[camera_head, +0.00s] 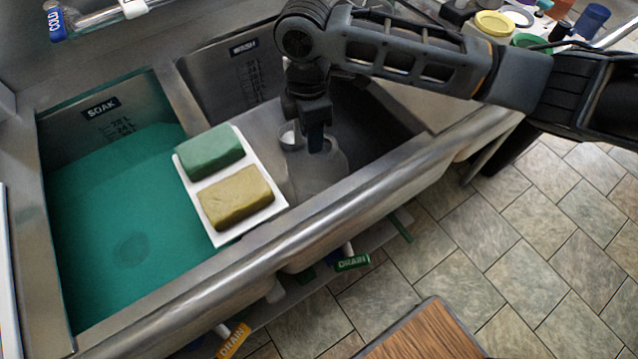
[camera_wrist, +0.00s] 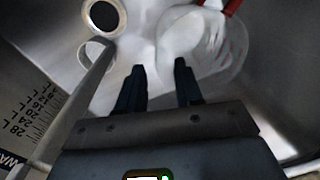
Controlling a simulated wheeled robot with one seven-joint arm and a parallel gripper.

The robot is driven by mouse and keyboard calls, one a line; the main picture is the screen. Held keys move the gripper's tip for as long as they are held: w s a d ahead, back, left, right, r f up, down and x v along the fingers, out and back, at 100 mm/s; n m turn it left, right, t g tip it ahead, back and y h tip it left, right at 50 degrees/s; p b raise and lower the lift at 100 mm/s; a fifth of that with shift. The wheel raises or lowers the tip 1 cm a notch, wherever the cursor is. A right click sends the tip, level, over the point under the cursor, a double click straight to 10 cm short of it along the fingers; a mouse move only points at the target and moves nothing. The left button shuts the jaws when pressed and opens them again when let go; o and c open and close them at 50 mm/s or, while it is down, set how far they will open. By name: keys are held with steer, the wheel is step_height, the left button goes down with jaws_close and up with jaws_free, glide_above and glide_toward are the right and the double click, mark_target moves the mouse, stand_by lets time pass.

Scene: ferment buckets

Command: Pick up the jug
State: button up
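A pale, see-through vessel that looks like the jug (camera_head: 318,178) is down in the WASH basin, partly hidden by my gripper. In the wrist view, a whitish rounded shape (camera_wrist: 180,38) and a clear curved rim (camera_wrist: 236,62) lie beyond the fingers; I cannot tell whether both belong to the jug. My gripper (camera_head: 316,142) points down into the basin above it. Contact with the jug cannot be told.
A white board (camera_head: 223,233) with a green sponge (camera_head: 210,150) and a yellow sponge (camera_head: 236,197) bridges the divider beside the green-filled SOAK basin (camera_head: 110,210). A small metal cup-like item (camera_head: 290,138) is near my gripper. A red item (camera_wrist: 230,6) shows at the wrist view's top.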

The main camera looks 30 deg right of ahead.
glide_above(310, 175)
steer(key=d, duration=0.1)
step_height(310, 175, down, 7)
steer(key=shift+d+r, duration=0.1)
steer(key=shift+r, duration=0.05)
jaws_close()
stand_by(0.4)
